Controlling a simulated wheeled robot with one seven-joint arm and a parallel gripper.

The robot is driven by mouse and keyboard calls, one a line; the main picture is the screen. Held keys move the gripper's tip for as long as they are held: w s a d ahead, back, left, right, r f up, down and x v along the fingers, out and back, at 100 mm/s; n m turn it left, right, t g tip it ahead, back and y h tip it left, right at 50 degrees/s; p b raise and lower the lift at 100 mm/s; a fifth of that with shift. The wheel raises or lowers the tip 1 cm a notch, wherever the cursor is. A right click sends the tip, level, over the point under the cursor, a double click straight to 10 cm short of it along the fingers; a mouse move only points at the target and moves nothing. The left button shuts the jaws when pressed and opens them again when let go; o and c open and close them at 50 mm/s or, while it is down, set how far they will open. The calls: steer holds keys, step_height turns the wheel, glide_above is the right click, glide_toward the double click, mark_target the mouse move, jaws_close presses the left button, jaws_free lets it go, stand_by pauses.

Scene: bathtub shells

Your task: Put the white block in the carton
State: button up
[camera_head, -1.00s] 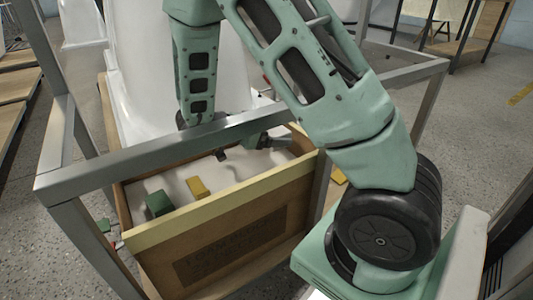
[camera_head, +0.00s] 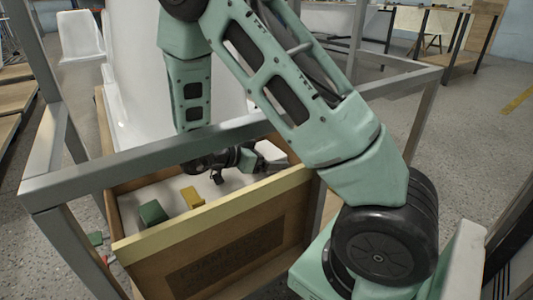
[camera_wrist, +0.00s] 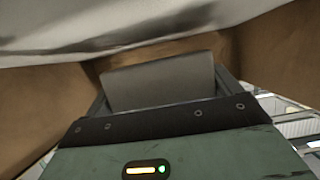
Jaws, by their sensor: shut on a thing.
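The open brown carton (camera_head: 225,248) stands in the lower middle of the head view, with a pale yellow strip along its front rim. My gripper (camera_wrist: 160,84) is shut on a flat-faced block (camera_wrist: 160,80), which looks grey in the shade and appears to be the white block. Brown walls lie on both sides of it in the wrist view. In the head view my gripper (camera_head: 272,162) is low over the carton's back right part, pointing right; the block is not clear there. A green block (camera_head: 152,212) and a yellow block (camera_head: 192,197) sit inside the carton on a pale surface.
A grey metal frame (camera_head: 150,158) crosses above the carton, and my arm reaches over it. A tall white tub shell (camera_head: 130,85) stands just behind the carton. Open floor (camera_head: 440,120) lies to the right.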

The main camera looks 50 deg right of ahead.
steer(key=o, duration=0.7)
steer(key=shift+f, duration=0.25)
steer(key=shift+r, duration=0.3)
steer(key=shift+r+p+v, duration=0.2)
steer(key=shift+p+v, duration=1.5)
steer(key=shift+v, duration=1.4)
steer(key=shift+r+p+v, duration=0.25)
steer(key=shift+p+v, duration=1.4)
steer(key=shift+v, duration=1.45)
steer(key=shift+s+d, duration=0.1)
steer(key=shift+d, duration=0.05)
